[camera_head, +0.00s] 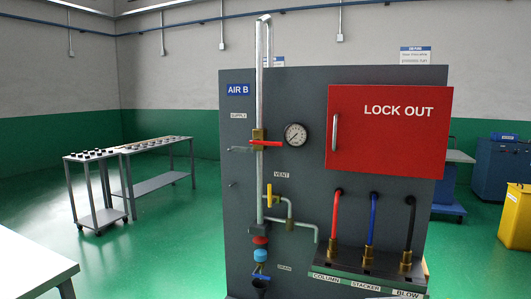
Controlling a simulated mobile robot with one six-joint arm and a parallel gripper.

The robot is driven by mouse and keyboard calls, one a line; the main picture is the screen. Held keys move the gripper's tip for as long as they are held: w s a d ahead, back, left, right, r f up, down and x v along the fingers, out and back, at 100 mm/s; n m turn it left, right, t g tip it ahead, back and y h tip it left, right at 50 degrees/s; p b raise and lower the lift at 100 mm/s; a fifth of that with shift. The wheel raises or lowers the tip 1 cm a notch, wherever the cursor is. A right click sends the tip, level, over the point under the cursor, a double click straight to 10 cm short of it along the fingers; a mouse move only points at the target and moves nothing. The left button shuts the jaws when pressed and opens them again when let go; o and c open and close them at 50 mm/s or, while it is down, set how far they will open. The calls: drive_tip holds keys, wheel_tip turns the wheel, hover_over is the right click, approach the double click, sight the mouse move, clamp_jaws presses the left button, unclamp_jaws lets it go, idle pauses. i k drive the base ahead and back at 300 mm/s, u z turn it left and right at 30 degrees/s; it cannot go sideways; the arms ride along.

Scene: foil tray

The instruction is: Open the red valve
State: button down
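The red valve handle (266,143) is on a brass valve body (258,135) on the vertical grey supply pipe (260,95), beside the "SUPPLY" label. The handle points to the right, lying across the pipe and roughly horizontal. The pipe runs up the left part of a dark grey panel (290,100). My gripper is not in view, and nothing is seen touching the handle.
A round gauge (295,135) and a red "LOCK OUT" box (388,145) are right of the valve. A yellow vent handle (269,195) is below. A white table (30,270) is front left.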

sight(266, 143)
drive_tip(key=i, duration=0.95)
